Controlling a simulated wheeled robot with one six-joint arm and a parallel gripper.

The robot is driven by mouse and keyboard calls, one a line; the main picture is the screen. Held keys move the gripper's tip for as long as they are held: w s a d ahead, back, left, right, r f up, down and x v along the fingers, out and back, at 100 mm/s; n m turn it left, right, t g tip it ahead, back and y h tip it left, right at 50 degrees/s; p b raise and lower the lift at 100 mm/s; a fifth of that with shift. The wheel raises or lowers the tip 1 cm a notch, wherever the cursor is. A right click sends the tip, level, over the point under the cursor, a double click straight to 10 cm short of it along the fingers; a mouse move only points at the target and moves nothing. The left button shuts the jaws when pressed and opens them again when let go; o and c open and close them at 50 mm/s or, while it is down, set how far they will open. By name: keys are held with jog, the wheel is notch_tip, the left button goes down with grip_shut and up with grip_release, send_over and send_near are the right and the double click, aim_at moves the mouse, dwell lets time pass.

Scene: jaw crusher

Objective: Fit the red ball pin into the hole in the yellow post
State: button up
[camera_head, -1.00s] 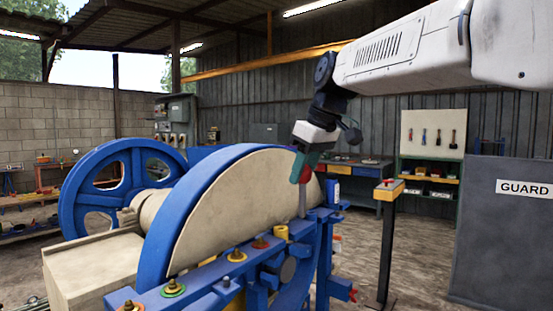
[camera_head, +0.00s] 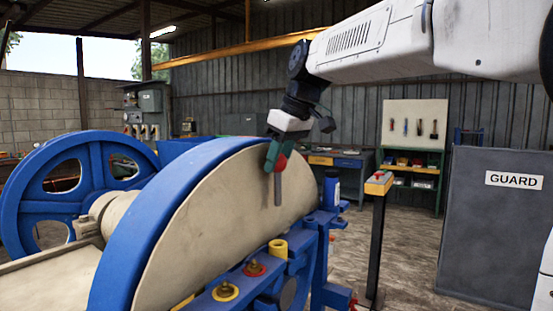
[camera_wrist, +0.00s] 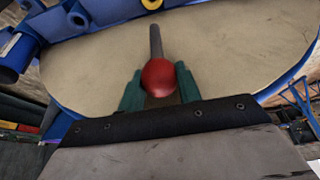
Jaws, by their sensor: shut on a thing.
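My gripper (camera_head: 275,158) has green fingers shut on the red ball (camera_head: 281,162) of the ball pin. The pin's grey shank (camera_head: 278,190) hangs down, nearly upright, in front of the beige disc face. The yellow post (camera_head: 278,248) is a short cylinder on the blue frame, below the pin tip in the head view, with a visible gap between. In the wrist view the red ball (camera_wrist: 159,77) sits between the green fingers, the shank pointing up the picture. The yellow post (camera_wrist: 152,4) shows there as a ring at the top edge, partly cut off.
The large blue-rimmed wheel with a beige face (camera_head: 225,220) stands close behind the pin. Bolts with red and yellow washers (camera_head: 254,269) line the blue frame.

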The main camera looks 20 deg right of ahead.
aim_at(280, 195)
jog(key=shift+s+f, duration=0.15)
jog(key=shift+f, duration=2.1)
jog(key=shift+f, duration=0.3)
jog(key=shift+f, duration=1.8)
jog(key=shift+f, duration=0.1)
jog(key=shift+f, duration=3.9)
jog(key=o, duration=1.1)
jog(key=shift+o, duration=0.2)
